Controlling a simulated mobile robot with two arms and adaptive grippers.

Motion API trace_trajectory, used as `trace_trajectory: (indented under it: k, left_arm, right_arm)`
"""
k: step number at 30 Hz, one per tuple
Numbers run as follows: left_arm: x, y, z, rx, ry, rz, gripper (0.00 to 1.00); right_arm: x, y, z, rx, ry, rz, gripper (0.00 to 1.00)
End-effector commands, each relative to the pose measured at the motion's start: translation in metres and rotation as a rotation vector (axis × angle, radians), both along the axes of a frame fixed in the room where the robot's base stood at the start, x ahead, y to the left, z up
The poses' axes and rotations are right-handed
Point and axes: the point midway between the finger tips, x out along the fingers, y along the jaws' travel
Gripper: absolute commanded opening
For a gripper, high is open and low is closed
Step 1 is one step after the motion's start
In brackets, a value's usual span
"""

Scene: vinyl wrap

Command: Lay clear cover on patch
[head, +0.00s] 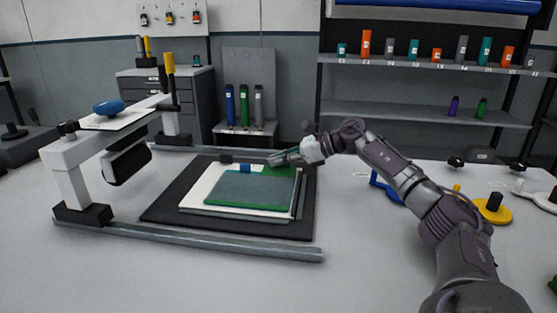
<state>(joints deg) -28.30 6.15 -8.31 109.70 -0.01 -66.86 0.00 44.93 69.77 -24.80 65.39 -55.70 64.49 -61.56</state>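A grey-teal rectangular sheet (256,190) with a green border along its edge lies on a white board (202,192) in the middle of the table. I cannot tell whether this is the patch alone or the patch under a clear cover. A green piece (281,172) shows at the board's far right corner, beside the sheet. My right gripper (277,158) is just above and behind this corner, its fingers pointing left. The fingers are too small to tell whether they are open, shut or holding something. My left gripper is not in view.
The board rests on a black mat (165,207) between two rails, the near one (220,243) in front. A white gantry (70,175) with a blue-topped plate stands left. Blue and yellow (494,210) tools lie at the right. The front table is clear.

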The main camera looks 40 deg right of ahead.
Motion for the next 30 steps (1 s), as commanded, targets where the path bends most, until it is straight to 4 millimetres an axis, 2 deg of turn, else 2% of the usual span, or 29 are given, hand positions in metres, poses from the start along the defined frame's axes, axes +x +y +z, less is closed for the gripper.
trace_trajectory:
  k: [1, 4, 5, 16, 19, 22, 24, 30]
  left_arm:
    - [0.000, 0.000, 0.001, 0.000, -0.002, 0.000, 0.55]
    - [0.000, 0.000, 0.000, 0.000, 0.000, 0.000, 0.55]
    - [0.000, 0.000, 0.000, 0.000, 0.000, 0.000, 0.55]
    - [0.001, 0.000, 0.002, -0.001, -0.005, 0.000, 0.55]
    - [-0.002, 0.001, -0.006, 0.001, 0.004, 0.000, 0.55]
    - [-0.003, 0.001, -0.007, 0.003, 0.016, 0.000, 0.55]
    - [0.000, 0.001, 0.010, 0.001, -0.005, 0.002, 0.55]
    - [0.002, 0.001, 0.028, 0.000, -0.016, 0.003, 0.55]
  right_arm:
    - [0.000, 0.000, 0.000, 0.000, 0.000, 0.000, 0.12]
    - [0.000, 0.000, 0.000, 0.000, 0.000, 0.000, 0.28]
    - [0.000, 0.000, 0.000, 0.000, 0.000, 0.000, 0.31]
    - [0.000, 0.000, 0.003, 0.000, 0.000, 0.000, 0.31]
    - [-0.010, -0.010, 0.006, -0.001, 0.002, -0.002, 0.31]
    - [-0.025, -0.021, 0.014, -0.004, 0.002, -0.004, 0.31]
    - [-0.037, -0.031, 0.019, -0.003, 0.004, -0.004, 0.31]
    - [-0.066, -0.055, 0.035, -0.001, 0.003, -0.003, 0.31]
